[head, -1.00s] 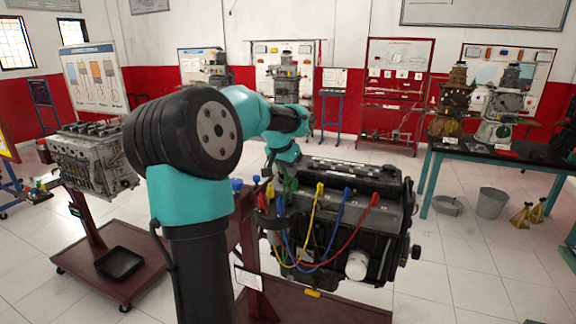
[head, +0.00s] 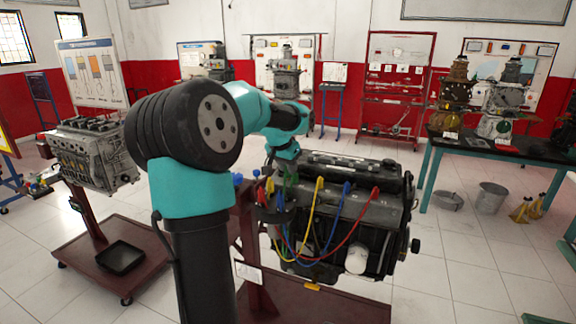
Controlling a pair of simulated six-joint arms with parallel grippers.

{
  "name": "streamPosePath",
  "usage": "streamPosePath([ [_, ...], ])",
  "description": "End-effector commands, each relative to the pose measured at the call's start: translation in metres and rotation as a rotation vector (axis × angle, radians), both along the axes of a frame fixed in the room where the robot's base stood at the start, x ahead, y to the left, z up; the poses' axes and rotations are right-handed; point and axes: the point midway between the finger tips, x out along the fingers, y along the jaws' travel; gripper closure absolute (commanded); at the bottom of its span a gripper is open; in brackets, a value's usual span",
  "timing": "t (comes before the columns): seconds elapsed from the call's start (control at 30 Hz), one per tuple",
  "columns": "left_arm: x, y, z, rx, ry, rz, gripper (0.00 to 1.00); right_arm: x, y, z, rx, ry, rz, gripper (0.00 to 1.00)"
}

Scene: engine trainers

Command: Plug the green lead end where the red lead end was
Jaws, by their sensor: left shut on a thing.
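The engine (head: 395,215) with the coloured leads hangs on a dark red stand. My left gripper (head: 286,170) points down at the engine's near left top, partly hidden by my own arm. It is shut on the green lead end (head: 290,179), just below it; whether that end touches the engine I cannot tell. The red lead (head: 350,236) runs from the left cluster to a red end (head: 375,192) at the right of the engine's top. A yellow end (head: 320,184) and a blue end (head: 346,188) stand between. My right gripper is not in view.
At the left of the engine, several lead ends cluster on a dark round part (head: 273,213). Another engine (head: 92,155) stands on a red trolley (head: 75,258) at left. Open floor lies between.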

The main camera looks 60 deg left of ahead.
Motion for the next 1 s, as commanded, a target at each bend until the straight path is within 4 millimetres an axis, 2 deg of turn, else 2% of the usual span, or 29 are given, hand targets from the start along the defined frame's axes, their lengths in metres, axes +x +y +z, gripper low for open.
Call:
streamPosePath([
  [1.0,0.000,0.000,-0.046,0.000,0.000,0.000,1.00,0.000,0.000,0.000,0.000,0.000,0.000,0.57],
])
